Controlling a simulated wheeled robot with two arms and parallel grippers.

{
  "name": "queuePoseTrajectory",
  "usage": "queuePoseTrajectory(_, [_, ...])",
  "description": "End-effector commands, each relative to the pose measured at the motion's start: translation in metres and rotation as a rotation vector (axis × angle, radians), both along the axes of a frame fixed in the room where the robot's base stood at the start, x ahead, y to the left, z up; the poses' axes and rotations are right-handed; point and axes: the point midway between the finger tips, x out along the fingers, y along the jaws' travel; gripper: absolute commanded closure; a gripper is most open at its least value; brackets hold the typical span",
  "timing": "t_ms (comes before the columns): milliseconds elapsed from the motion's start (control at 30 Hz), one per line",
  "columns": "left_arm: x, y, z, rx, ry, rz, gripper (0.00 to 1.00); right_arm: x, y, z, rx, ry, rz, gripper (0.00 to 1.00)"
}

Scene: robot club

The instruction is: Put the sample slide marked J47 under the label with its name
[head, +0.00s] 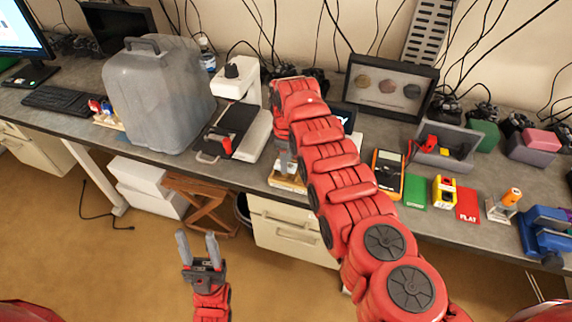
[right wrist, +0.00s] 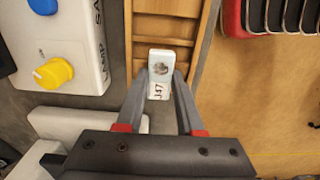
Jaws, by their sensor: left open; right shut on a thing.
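The sample slide (right wrist: 160,72), white with a grey round spot and the marking J47, is between the fingertips of my right gripper (right wrist: 163,82), which is shut on it. Beneath or just beyond the slide is a wooden rack (right wrist: 167,27) with cross slats; I cannot tell whether the slide touches it. In the head view my right gripper (head: 284,160) is over the bench's front edge, by the rack (head: 287,182), and my arm hides much around it. My left gripper (head: 199,247) is open and empty, in front of the bench. I cannot read any name label.
A white box with blue and yellow knobs (right wrist: 60,45) stands left of the rack in the wrist view. Open floor lies in front.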

Motion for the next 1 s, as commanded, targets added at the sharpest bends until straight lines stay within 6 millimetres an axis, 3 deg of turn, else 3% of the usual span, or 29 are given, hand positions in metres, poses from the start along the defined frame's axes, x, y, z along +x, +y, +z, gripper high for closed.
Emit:
queuePoseTrajectory(100, [0.0002,0.0,-0.0068,0.0,0.002,0.0,0.5,-0.001,0.0002,-0.0118,0.0,0.003,0.001,1.0])
queuePoseTrajectory(467, [0.0002,0.0,-0.0104,0.0,0.002,0.0,0.5,-0.0003,0.0,-0.0159,0.0,0.0,0.0,1.0])
queuePoseTrajectory(500, [0.0001,0.0,-0.0089,0.0,0.002,0.0,0.5,-0.0004,0.0,-0.0145,0.0,0.0,0.0,0.58])
queuePoseTrajectory(633, [0.0001,0.0,-0.0085,0.0,0.002,0.0,0.5,-0.0003,0.0001,-0.0141,0.0,0.0,0.0,0.35])
queuePoseTrajectory(1000, [0.0002,-0.0001,-0.003,0.0,0.002,0.0,0.5,-0.0005,0.0006,-0.0085,0.0,0.0,0.001,0.34])
